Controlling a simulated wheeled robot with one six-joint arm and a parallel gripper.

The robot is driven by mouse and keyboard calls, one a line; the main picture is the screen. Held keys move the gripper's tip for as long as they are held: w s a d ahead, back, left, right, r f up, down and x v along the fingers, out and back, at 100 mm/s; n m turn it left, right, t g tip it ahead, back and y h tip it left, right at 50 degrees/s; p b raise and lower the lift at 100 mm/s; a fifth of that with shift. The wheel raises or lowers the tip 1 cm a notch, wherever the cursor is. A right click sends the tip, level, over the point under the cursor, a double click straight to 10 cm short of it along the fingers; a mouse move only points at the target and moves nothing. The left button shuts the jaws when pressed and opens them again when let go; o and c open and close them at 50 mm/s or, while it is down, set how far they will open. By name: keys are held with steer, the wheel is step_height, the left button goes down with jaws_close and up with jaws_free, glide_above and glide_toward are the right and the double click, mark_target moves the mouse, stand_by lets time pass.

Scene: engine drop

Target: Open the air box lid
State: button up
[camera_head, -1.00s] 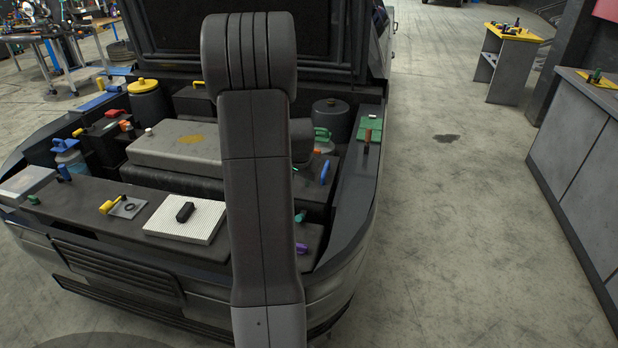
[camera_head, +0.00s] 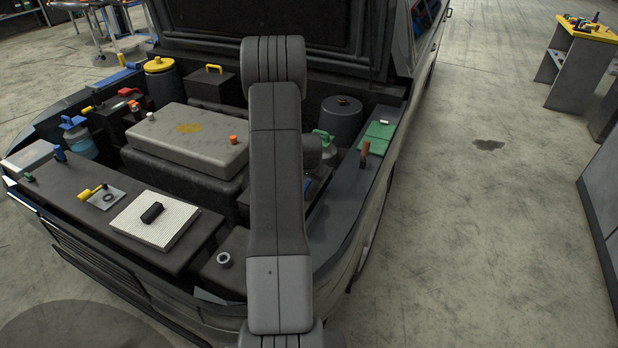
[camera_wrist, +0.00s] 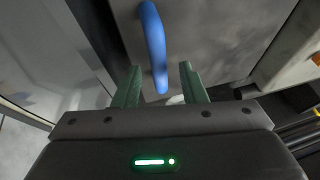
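In the wrist view a blue bar handle (camera_wrist: 153,40) stands on a flat dark grey lid (camera_wrist: 210,35), which I take for the air box lid. The lid looks closed where it shows. My gripper (camera_wrist: 160,72) is open, with its two green fingers apart. The near end of the handle appears between the fingers; I cannot tell how far beneath them it lies, and nothing is gripped. In the head view my arm hides the gripper, the handle and most of that box.
A grey engine cover (camera_head: 190,140) lies left of my arm. A dark round canister (camera_head: 342,120) and a green pad (camera_head: 377,138) are to the right. A white ribbed filter (camera_head: 155,221) with a black block lies near the front.

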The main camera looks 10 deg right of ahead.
steer(key=shift+w+d+f, duration=0.1)
steer(key=shift+f, duration=0.15)
jaws_close()
steer(key=shift+r, duration=0.1)
